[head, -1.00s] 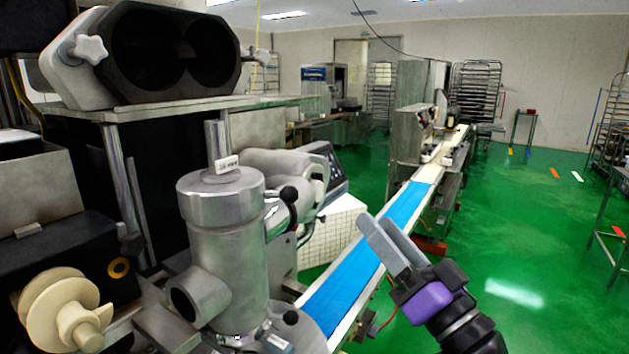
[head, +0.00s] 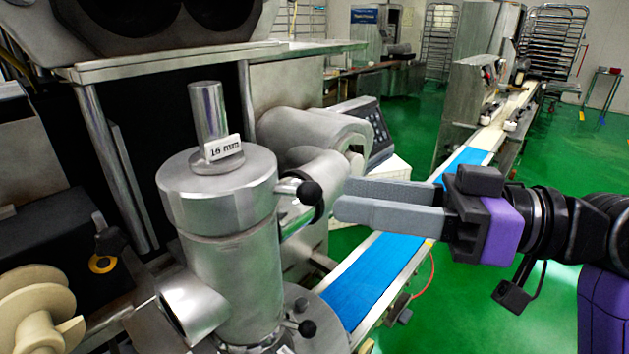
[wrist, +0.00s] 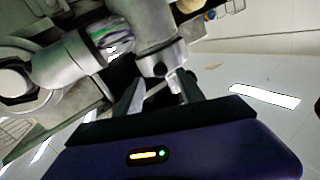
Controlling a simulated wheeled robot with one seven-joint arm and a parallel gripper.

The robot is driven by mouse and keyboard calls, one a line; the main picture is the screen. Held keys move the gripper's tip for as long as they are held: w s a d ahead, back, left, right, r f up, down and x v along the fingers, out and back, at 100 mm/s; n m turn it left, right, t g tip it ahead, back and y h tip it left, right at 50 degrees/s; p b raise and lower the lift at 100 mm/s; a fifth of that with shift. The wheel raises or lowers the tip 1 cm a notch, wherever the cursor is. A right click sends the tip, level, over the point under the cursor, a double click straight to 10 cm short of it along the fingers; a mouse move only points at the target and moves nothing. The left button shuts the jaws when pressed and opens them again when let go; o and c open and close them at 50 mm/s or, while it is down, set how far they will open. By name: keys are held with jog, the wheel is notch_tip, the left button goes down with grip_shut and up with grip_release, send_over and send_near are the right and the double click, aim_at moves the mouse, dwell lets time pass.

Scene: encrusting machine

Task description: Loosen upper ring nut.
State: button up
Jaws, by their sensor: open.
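The upper ring nut (head: 217,195) is the wide grey metal collar on top of the upright cylinder (head: 235,285). A short handle sticks out of it to the right and ends in a black ball knob (head: 309,192). My gripper (head: 342,199) points left, just right of the knob and at about its height. Its two grey fingers are apart with nothing visible between them. In the wrist view, a dark round end like the knob (wrist: 160,69) shows just ahead of the fingers (wrist: 158,95). I cannot tell whether any finger touches it.
A lower handle with a black knob (head: 307,329) sits near the cylinder's base. A blue conveyor belt (head: 370,280) runs behind and below my gripper. A machine arm and control panel (head: 368,125) stand behind the nut. Green floor is open at right.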

aim_at(309, 191)
jog(key=shift+p+x, duration=0.75)
jog(key=shift+x, duration=2.3)
jog(key=shift+s, duration=0.1)
grip_shut()
